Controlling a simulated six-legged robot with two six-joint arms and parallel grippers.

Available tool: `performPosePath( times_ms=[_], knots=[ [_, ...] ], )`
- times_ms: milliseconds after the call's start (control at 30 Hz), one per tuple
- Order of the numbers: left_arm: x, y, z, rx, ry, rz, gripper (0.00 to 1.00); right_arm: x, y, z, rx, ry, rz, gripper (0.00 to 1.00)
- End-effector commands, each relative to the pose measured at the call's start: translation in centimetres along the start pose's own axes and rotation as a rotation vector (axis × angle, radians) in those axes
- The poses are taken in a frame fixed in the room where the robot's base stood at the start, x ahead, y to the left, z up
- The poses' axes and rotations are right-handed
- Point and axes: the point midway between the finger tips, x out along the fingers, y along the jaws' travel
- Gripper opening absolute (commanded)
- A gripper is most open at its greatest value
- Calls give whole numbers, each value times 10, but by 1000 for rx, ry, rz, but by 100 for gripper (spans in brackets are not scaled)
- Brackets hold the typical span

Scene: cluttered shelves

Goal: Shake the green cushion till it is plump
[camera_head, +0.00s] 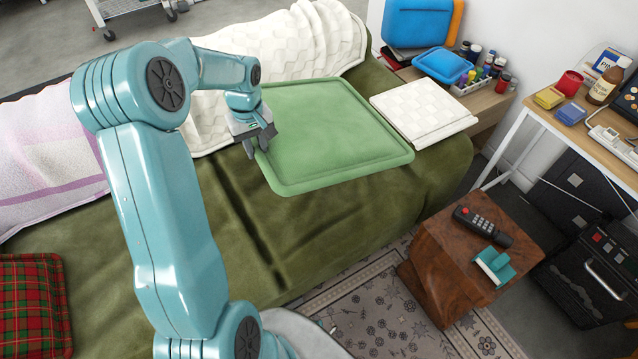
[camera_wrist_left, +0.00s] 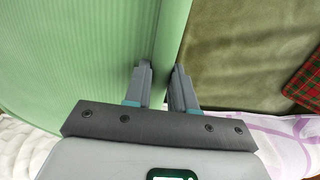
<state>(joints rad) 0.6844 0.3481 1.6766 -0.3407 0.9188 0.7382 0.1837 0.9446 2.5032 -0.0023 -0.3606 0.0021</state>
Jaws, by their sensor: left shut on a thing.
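The green cushion (camera_head: 330,130) is a flat square with a raised rim, over the olive bed cover in the head view. My left gripper (camera_head: 262,152) is shut on its left edge. In the left wrist view the cushion (camera_wrist_left: 80,60) fills the left side, and the fingers of my left gripper (camera_wrist_left: 162,85) close on its edge. I cannot tell whether the cushion's underside touches the bed. My right gripper is in neither view.
The olive bed cover (camera_head: 230,235) is creased. A white checked cushion (camera_head: 422,112) lies right of the green one. A tartan cushion (camera_head: 35,305) is at the lower left. A desk (camera_head: 560,125) stands at the right.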

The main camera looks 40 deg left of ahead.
Motion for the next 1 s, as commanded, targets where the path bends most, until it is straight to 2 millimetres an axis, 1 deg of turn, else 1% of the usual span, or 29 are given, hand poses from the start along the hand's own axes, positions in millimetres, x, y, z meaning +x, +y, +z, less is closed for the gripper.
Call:
performPosePath(
  times_ms=[267,1000],
  knots=[
    [-4,0,0,-1,2,2,0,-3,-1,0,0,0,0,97],
    [-68,0,0,-1,2,2,0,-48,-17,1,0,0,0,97]
  ],
)
